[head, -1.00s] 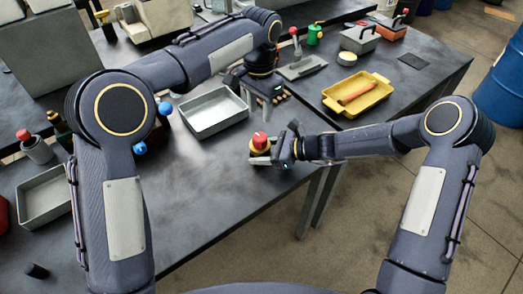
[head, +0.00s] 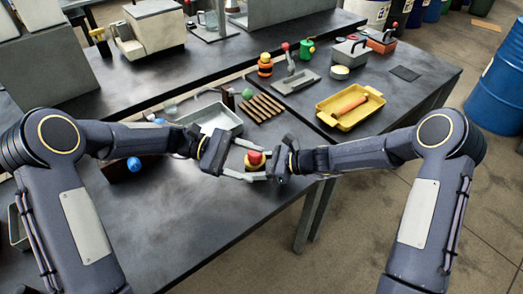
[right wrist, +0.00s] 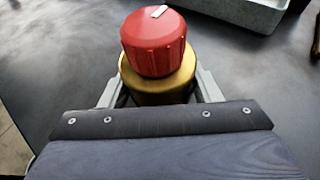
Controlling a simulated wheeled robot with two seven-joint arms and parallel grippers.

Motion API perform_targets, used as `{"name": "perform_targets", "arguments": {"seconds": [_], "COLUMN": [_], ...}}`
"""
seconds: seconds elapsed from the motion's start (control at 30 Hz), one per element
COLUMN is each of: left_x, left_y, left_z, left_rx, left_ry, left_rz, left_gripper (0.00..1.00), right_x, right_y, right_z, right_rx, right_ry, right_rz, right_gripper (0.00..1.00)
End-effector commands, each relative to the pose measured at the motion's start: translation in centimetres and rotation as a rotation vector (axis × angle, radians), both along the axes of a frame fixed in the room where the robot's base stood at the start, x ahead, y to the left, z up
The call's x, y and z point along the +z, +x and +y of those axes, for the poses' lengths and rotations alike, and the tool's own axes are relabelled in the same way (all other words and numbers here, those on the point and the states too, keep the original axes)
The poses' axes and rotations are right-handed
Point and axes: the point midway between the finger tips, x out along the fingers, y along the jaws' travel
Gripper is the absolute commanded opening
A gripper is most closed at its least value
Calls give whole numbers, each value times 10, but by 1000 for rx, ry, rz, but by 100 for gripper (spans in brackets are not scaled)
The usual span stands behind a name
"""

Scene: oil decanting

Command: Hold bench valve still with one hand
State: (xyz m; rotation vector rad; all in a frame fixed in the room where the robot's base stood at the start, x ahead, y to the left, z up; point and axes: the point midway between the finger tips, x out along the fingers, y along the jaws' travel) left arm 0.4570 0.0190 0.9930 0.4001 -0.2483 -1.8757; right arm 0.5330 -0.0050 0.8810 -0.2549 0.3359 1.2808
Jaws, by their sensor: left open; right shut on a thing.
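The bench valve (head: 255,158) has a red knob on a brass body and stands upright on the dark bench near its front edge. In the right wrist view its red knob (right wrist: 153,45) carries a white mark, above the brass body (right wrist: 158,85). My right gripper (head: 264,167) is shut on the brass body from the right, with one finger on each side. My left gripper (head: 241,161) is open and comes from the left, close to the valve at about knob height. I cannot tell whether its fingers touch the knob.
A grey tray (head: 232,120) and a slatted wooden rack (head: 262,108) lie behind the valve. A yellow tray (head: 345,122) with an orange-handled tool is to the right. A blue ball (head: 134,165) is left. The bench in front is clear.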

Motion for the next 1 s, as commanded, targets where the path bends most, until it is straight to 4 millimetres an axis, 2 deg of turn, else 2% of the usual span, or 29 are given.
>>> {"name": "perform_targets", "arguments": {"seconds": [0.07,0.1,0.2,0.3,0.37,0.47,0.8,1.0], "left_x": [-4,-18,-36,-47,-50,-51,-51,-51], "left_y": [12,28,51,61,65,67,74,78], "left_z": [16,32,59,75,77,69,3,-27], "left_rx": [142,221,355,425,445,452,447,449], "left_ry": [-55,-66,-95,-111,-116,-118,-116,-116], "left_rz": [163,224,325,376,390,395,392,391], "left_gripper": [61,61,61,61,61,61,61,61], "right_x": [0,0,0,0,0,0,0,0], "right_y": [0,0,0,0,0,0,0,0], "right_z": [0,0,0,0,0,0,0,0], "right_rx": [0,0,0,0,0,0,0,0], "right_ry": [0,0,0,0,0,0,0,0], "right_rz": [0,0,0,0,0,0,0,0], "right_gripper": [20,20,20,20,20,20,20,20]}}
